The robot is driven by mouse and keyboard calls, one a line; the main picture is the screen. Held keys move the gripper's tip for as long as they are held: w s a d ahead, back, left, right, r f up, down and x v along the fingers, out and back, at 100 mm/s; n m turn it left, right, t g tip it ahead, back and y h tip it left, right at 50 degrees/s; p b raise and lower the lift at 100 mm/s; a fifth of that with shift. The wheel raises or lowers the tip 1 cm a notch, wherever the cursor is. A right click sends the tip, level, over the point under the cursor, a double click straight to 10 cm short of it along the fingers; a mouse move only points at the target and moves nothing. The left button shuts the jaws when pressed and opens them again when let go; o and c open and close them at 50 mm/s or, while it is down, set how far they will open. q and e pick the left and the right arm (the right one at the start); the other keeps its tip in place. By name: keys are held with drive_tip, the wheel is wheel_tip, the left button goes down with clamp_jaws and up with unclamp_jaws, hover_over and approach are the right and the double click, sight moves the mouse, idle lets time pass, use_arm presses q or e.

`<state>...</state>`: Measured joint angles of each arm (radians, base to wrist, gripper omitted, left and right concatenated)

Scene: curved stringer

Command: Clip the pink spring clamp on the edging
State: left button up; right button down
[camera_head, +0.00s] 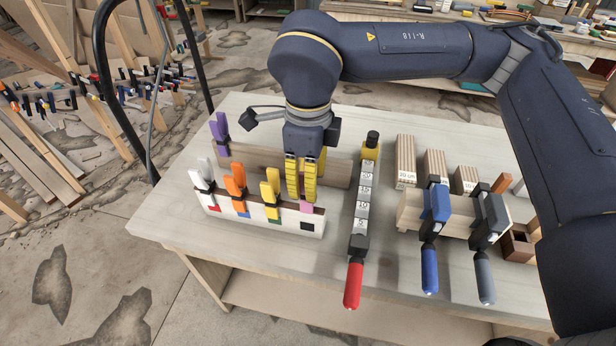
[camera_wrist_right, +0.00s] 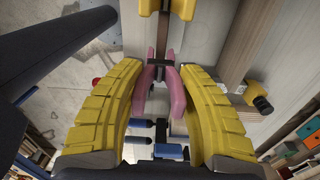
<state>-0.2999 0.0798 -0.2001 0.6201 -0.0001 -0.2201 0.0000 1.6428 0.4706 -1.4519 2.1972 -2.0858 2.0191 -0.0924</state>
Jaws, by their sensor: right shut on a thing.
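The pink spring clamp (camera_head: 306,206) is at the right end of a low clamp rack (camera_head: 290,220), its upper part hidden by my gripper in the head view. In the right wrist view the pink clamp (camera_wrist_right: 178,95) has its two handles between my yellow fingers and its jaws on a brown strip. My right gripper (camera_head: 306,196) points down and is shut on the clamp; it also shows in the wrist view (camera_wrist_right: 160,105). A long brown board (camera_head: 338,172), possibly the edging, stands behind the rack. My left gripper is not in view.
White (camera_head: 202,174), orange (camera_head: 236,186) and yellow (camera_head: 271,190) clamps stand along the rack. A purple clamp (camera_head: 220,132) is on the board's left end. A red-handled bar clamp (camera_head: 358,230) lies to the right.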

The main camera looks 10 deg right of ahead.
drive_tip(key=shift+f, duration=0.2)
drive_tip(key=shift+f, duration=0.85)
drive_tip(key=shift+f, duration=0.35)
drive_tip(key=shift+a+f, duration=0.1)
drive_tip(key=shift+f, duration=0.2)
drive_tip(key=shift+f, duration=0.55)
idle(0.6)
drive_tip(key=c, duration=0.8)
unclamp_jaws()
drive_tip(key=shift+o, duration=0.2)
